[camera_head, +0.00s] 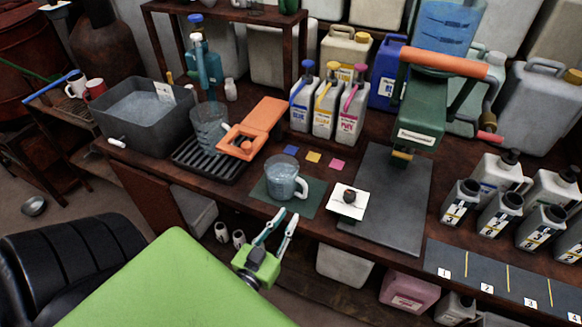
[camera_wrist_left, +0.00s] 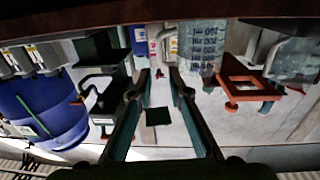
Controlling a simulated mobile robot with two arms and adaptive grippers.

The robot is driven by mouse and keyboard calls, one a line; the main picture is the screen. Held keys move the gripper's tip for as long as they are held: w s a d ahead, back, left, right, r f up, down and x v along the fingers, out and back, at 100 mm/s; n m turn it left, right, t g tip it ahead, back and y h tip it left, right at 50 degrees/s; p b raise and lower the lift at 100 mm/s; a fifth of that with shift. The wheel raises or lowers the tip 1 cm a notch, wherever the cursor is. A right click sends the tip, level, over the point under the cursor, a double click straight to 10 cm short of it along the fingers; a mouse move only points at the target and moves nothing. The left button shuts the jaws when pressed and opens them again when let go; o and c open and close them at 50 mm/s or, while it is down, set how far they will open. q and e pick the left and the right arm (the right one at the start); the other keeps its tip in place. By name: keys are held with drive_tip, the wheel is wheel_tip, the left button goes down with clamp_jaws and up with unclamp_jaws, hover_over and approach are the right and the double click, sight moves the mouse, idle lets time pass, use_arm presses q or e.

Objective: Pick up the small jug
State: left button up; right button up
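The small jug (camera_head: 282,178) is a clear grey cup with a handle on its right side. It stands upright on a dark green mat (camera_head: 257,188) near the front edge of the bench. My left gripper (camera_head: 286,216) is open and empty, just in front of the jug and apart from it. In the left wrist view, a clear jug with measuring marks (camera_wrist_left: 202,42) shows beyond my spread fingers (camera_wrist_left: 163,82), right of centre. It seems to be the small jug. My right gripper is not in view.
A larger jug (camera_head: 209,128) stands on a black grate beside an orange frame (camera_head: 256,128). A white card with a dark lump (camera_head: 349,199) lies right of the mat. Three coloured bottles (camera_head: 326,103) stand behind. A green press (camera_head: 420,112) stands at right.

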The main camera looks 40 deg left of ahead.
sight(304, 192)
use_arm(q)
drive_tip(key=w, duration=0.2)
drive_tip(key=w+a+b, duration=0.1)
drive_tip(key=w, duration=0.2)
drive_tip(key=shift+w+f, duration=0.15)
drive_tip(key=shift+f, duration=0.05)
drive_tip(key=shift+w+a, duration=0.1)
drive_tip(key=shift+w, duration=0.3)
drive_tip(key=shift+w+r+b, duration=0.1)
drive_tip(key=shift+w+b, duration=0.25)
drive_tip(key=shift+w, duration=0.15)
drive_tip(key=w, duration=0.1)
drive_tip(key=w+b, duration=0.1)
drive_tip(key=w, duration=0.2)
drive_tip(key=shift+w+a+b, duration=0.3)
drive_tip(key=shift+a+b, duration=0.05)
drive_tip(key=shift+r, duration=0.15)
clamp_jaws()
drive_tip(key=shift+r, duration=0.1)
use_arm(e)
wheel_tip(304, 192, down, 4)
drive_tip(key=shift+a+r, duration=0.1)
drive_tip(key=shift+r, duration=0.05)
